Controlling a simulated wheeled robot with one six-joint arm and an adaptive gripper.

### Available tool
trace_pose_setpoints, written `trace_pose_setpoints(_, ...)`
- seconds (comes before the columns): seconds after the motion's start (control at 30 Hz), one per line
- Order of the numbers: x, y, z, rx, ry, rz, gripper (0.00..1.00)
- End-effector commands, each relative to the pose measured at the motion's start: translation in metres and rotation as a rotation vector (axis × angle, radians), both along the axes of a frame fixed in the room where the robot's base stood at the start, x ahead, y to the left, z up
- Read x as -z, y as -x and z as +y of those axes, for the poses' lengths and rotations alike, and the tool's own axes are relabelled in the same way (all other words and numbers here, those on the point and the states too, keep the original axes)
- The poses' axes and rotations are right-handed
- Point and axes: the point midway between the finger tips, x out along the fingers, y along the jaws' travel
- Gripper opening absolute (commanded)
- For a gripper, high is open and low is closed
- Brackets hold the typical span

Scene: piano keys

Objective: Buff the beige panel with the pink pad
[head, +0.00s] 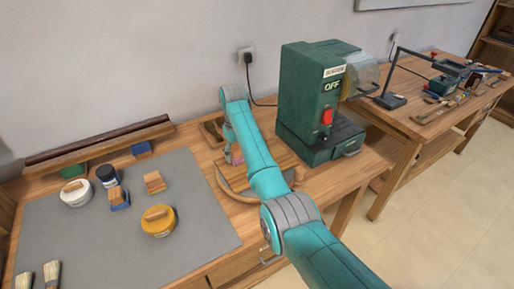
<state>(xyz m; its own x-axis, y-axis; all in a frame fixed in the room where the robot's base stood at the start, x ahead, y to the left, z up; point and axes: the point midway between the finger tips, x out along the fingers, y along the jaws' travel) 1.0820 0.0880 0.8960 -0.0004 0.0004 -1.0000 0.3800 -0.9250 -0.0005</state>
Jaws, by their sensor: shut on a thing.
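My gripper (230,141) points down over the workbench and is largely hidden behind my turquoise arm. It is shut on the pink pad (236,157), of which only a small patch shows beside the arm. The beige panel (283,153) lies on the bench under and behind my arm, left of the green machine. Part of it is covered by the arm. I cannot tell whether the pad touches the panel.
A green sander (307,100) marked OFF stands right of my arm. A grey mat (190,215) holds a yellow-lidded tin (158,221), a white tin (76,193), a dark jar (107,175), a wood-topped blue block (120,198) and brushes (51,274). A second bench (425,125) stands right.

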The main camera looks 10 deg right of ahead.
Motion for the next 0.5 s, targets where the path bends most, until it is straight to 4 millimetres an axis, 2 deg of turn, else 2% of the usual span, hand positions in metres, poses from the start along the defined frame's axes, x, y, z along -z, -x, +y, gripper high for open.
trace_pose_setpoints(0.07, -0.006, -0.002, 0.000, -0.001, 0.000, -0.001, 0.31)
trace_pose_setpoints(0.1, -0.021, -0.003, 0.000, -0.001, 0.000, -0.005, 0.31)
trace_pose_setpoints(0.5, -0.071, -0.008, 0.002, 0.002, 0.000, -0.002, 0.31)
